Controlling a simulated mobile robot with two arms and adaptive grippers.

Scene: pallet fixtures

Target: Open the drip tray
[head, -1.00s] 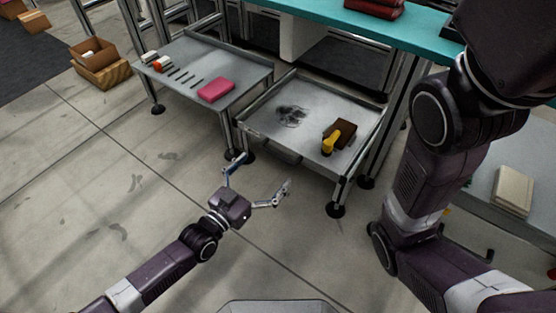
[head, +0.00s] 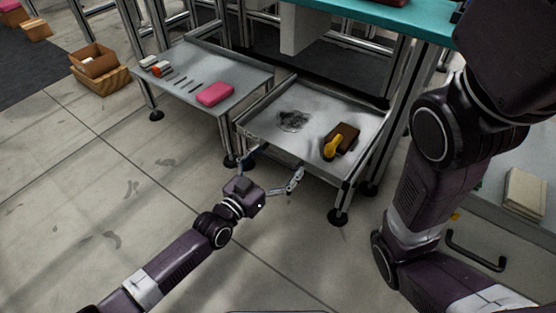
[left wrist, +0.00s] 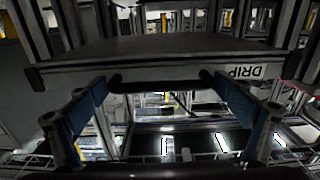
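The drip tray (head: 338,112) is a shallow grey metal tray low in a frame, under the teal worktop. In the left wrist view its front (left wrist: 185,72) carries an upside-down "DRIP" label (left wrist: 252,71) and a black bar handle (left wrist: 160,86). My left gripper (head: 275,163) is open at the tray's front edge. In the left wrist view its blue-padded fingers (left wrist: 160,98) stand on either side of the handle, with nothing gripped. The handle is hidden in the head view. My right arm shows at the right, but its gripper is out of view.
A dark stain (head: 293,120), a brown block (head: 343,136) and a yellow tool (head: 332,147) are in the tray. A grey table (head: 245,76) with a pink block (head: 214,94) stands left. Metal legs flank the tray. The floor (head: 130,190) in front is clear.

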